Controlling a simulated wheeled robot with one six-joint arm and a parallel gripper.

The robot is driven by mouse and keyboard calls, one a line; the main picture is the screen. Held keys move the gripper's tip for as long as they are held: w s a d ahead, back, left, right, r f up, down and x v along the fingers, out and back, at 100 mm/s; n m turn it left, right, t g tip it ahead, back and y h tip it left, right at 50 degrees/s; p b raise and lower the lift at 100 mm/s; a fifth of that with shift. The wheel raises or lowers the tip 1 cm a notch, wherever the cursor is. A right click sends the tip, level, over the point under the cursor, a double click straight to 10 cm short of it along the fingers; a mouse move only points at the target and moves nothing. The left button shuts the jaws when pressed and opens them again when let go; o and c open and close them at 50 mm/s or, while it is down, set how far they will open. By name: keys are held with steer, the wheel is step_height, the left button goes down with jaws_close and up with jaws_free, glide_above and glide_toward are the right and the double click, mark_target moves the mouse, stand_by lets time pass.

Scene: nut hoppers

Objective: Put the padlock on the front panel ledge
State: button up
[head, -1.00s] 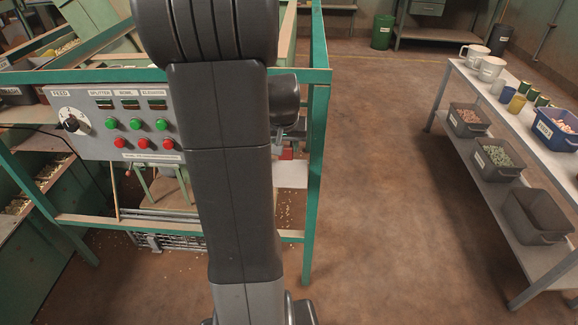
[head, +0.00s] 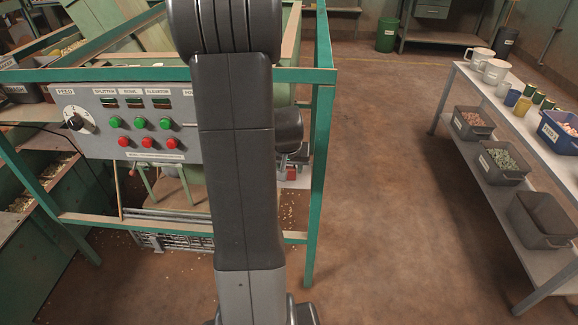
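The grey front panel (head: 85,140) is at the left in the head view, with a black FEED knob, green and red buttons and small displays. My arm hides its right end. A flat green rail (head: 120,75) runs above it; I cannot tell for certain which surface is the ledge. My gripper (head: 291,163) is small and partly hidden behind my arm, right of the panel and inside the frame post. A small red thing, apparently the padlock (head: 291,174), is at its tip and moves with it. The fingers themselves are hard to make out.
A green post (head: 320,190) stands close right of my gripper. A lower rail (head: 170,222) crosses below the panel. A shelf table (head: 480,100) with mugs, cups and bins stands at the right. The brown floor (head: 400,200) between is clear.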

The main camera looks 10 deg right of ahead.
steer(key=shift+o, duration=1.1)
steer(key=shift+r, duration=0.45)
steer(key=v, duration=1.1)
steer(key=shift+s+r+p, duration=0.2)
steer(key=shift+s+p, duration=0.05)
steer(key=shift+p, duration=0.2)
